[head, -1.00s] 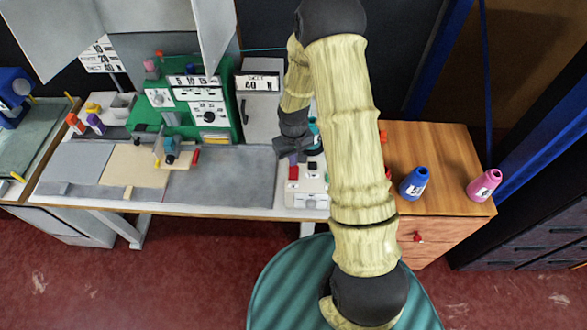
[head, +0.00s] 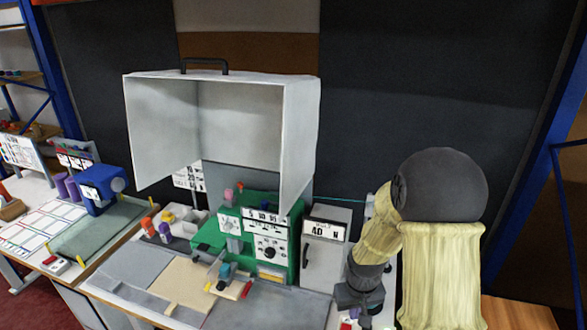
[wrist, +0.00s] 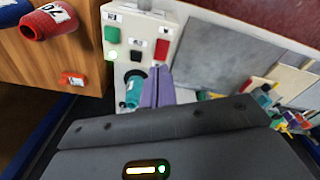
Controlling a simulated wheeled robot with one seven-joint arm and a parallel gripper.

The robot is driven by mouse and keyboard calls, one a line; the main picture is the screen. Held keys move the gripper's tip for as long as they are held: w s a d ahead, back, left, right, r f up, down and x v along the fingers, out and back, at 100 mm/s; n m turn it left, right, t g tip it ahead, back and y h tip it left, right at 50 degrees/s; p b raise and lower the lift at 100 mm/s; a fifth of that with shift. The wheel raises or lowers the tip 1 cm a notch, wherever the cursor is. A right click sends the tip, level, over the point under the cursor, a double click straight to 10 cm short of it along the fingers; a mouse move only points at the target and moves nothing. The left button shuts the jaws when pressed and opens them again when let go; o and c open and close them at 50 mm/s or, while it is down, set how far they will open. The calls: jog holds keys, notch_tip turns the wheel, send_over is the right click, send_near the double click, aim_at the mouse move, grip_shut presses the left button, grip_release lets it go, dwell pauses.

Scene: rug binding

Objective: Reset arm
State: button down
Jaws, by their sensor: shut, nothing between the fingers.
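My arm stands at the right of the head view, its elbow raised. My gripper (head: 358,299) hangs low over the right end of the workbench, partly cut by the frame's lower edge. In the wrist view my gripper (wrist: 158,88) has its two purple-grey fingers together with nothing between them. The fingers point at a white control box (wrist: 150,35) with green, black and red buttons. Whether the fingertips touch the box I cannot tell.
A green machine (head: 255,240) with dials stands under a grey hood (head: 225,130) left of my arm. A white-grey cabinet (head: 325,250) is beside it. A blue device (head: 100,185) is at left.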

jog(key=s+r+m+t+b, duration=0.1)
jog(key=s+r, duration=0.8)
jog(key=s, duration=0.1)
jog(key=shift+s+m+t, duration=0.3)
jog(key=shift+s, duration=0.1)
